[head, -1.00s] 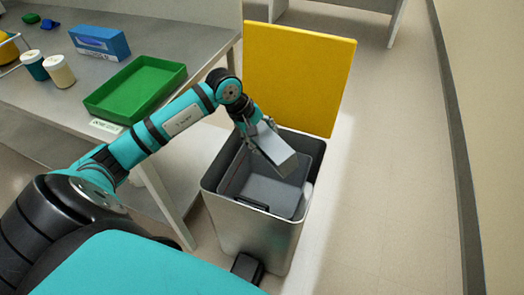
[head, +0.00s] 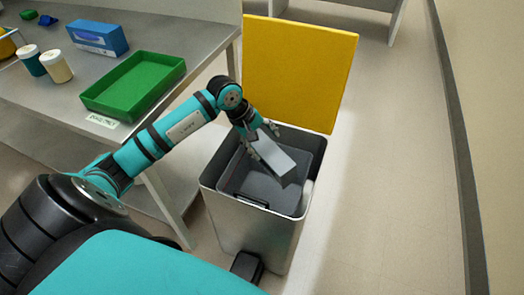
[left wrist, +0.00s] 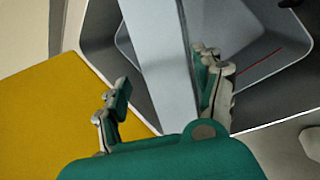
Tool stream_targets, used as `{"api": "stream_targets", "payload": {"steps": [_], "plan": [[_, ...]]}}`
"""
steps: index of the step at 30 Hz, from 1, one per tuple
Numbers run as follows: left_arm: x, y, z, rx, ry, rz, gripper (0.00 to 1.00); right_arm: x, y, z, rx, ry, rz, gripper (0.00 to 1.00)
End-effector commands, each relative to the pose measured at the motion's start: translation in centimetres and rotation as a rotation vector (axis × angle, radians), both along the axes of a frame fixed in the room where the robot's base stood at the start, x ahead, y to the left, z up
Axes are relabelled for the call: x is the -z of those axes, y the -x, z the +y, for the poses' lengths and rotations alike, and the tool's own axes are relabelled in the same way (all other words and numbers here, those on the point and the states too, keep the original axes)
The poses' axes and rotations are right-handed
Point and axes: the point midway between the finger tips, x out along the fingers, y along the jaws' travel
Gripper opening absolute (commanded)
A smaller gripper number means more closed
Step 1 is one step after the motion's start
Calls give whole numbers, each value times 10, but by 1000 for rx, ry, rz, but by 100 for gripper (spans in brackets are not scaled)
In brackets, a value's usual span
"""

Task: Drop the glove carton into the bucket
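The glove carton, a pale grey box (head: 277,163), is tilted in the mouth of the bucket, a metal bin (head: 245,227) with a dark grey inside. My left gripper (head: 259,144) is just above the carton over the bin's opening. In the left wrist view, the fingers (left wrist: 163,88) are spread, with a gap between the left finger and the carton (left wrist: 155,45). The carton lies beyond the fingertips and looks loose. Whether it touches the bin's floor cannot be told. My right gripper is not in view.
The bin's yellow lid (head: 298,70) stands open behind it. A grey table (head: 180,40) at left carries a green tray (head: 134,107), a blue box (head: 97,37) and two jars. The floor right of the bin is clear.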

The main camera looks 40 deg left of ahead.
Motion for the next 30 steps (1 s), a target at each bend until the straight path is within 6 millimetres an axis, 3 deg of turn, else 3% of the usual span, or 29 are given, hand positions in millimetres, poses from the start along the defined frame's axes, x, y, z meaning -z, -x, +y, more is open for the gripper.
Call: {"api": "stream_targets", "payload": {"steps": [1, 3, 14, 30], "plan": [[0, 0, 0, 0, 0, 0, 77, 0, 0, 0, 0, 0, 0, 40], [0, 0, 0, 0, 0, 0, 86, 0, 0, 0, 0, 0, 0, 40], [-5, 1, 2, 0, -2, -2, 86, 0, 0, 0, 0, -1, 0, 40], [-94, 35, 28, 0, -3, 0, 86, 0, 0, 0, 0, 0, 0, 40]]}}
